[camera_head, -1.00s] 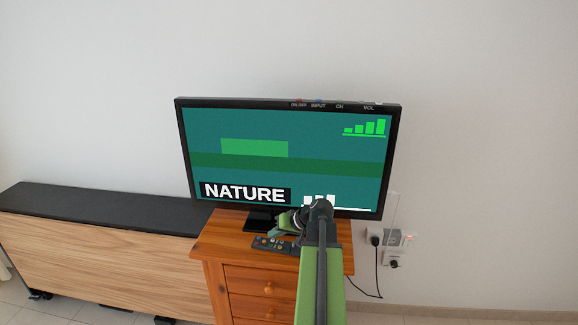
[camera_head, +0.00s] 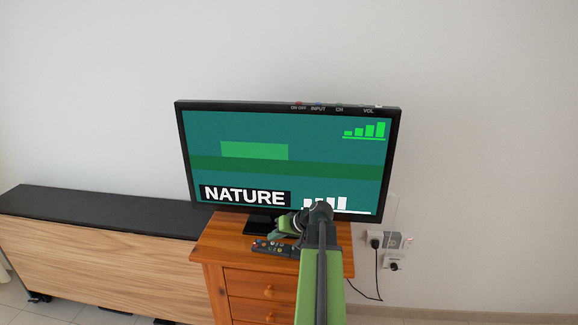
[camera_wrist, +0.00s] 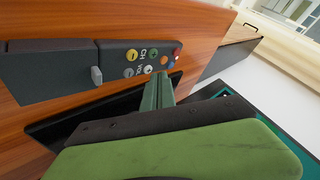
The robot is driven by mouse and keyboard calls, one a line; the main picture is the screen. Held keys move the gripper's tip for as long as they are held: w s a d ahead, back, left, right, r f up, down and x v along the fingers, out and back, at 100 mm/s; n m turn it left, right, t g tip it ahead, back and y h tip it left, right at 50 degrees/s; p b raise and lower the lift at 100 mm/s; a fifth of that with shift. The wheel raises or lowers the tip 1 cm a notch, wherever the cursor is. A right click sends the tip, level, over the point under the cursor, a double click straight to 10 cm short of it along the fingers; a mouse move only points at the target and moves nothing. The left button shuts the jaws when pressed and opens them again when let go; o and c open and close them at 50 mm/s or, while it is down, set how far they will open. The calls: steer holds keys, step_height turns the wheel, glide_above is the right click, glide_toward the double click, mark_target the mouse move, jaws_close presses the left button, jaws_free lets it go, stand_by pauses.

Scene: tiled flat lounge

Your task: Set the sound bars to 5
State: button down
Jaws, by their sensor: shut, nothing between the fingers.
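The TV (camera_head: 230,175) shows white sound bars (camera_head: 330,204) low on its screen. Several white bars stand there, rising to the right, with bare white baseline beyond; my arm hides part of their lower edge. A dark remote (camera_head: 270,247) lies on the wooden cabinet below the screen. In the wrist view the remote (camera_wrist: 120,68) shows coloured buttons and VOL and CH labels. My gripper (camera_head: 280,233) is shut and empty, right at the remote.
The wooden cabinet (camera_head: 212,252) bears the TV and remote. A long low black-topped unit (camera_head: 100,210) stands at left. Wall sockets (camera_head: 385,240) with plugs and a cable are at right. Green bars (camera_head: 365,130) show at the screen's upper right.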

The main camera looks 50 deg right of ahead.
steer(key=shift+r, duration=0.3)
step_height(320, 180, up, 6)
steer(key=p, duration=0.6)
stand_by(0.4)
